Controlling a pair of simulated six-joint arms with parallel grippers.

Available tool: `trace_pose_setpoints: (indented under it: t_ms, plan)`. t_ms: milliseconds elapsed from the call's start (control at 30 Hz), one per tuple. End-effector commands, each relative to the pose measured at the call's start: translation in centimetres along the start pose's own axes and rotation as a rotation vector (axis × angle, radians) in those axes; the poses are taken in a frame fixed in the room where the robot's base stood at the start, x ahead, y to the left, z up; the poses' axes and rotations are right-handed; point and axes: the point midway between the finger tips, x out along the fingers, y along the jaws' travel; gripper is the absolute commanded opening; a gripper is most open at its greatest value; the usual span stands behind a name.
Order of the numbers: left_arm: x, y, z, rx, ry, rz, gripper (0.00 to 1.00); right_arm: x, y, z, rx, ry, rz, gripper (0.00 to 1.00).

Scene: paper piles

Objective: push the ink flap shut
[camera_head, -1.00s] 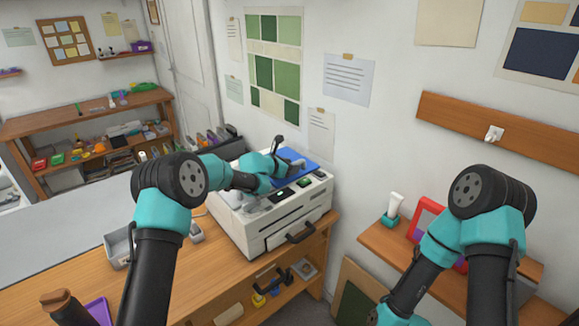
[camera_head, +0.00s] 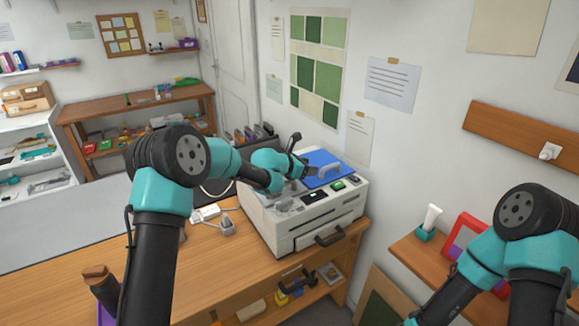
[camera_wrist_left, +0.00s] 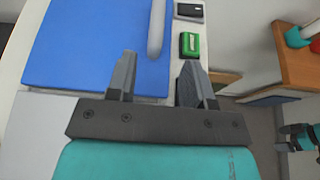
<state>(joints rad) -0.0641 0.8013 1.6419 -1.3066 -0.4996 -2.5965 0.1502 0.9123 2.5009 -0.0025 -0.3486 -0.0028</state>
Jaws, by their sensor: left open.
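The white printer (camera_head: 296,234) stands on the wooden bench. A blue flap (camera_head: 322,163) with a pale grey handle (camera_head: 330,170) is on its top; I take it to be the ink flap. I cannot tell whether it is fully shut. In the left wrist view the blue flap (camera_wrist_left: 90,50) fills the upper left, with the handle (camera_wrist_left: 156,28) ahead of the fingers. My left gripper (camera_wrist_left: 157,85) is open and empty at the flap's near edge; contact is unclear. My right arm shows at the lower right, with its gripper out of view.
A green button (camera_wrist_left: 189,44) and a black one (camera_wrist_left: 188,11) sit beside the flap. A drawer handle (camera_head: 328,236) sticks out of the printer's front. A small grey item (camera_head: 228,226) and cables lie on the bench to its left. The wall is close behind.

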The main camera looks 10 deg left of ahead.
Motion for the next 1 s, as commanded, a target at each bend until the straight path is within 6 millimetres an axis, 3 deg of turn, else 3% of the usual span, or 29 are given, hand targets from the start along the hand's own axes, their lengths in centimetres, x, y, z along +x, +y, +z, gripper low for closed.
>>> trace_pose_setpoints:
  t_ms: [200,433,600,1000]
  plan:
    - [-4.2,0.1,0.0,0.0,0.001,0.002,0.47,0.0,0.0,0.0,0.0,0.0,0.0,0.98]
    - [-7.5,0.0,0.0,0.0,0.001,0.0,0.47,0.0,0.0,0.0,0.0,0.0,0.0,0.98]
    - [-8.4,0.0,-0.1,0.0,0.001,0.0,0.47,0.0,0.0,0.0,0.0,0.0,0.0,0.98]
    - [-8.3,-0.3,-0.1,-0.027,-0.001,-0.003,0.47,0.0,0.0,0.0,0.0,0.0,0.0,0.98]
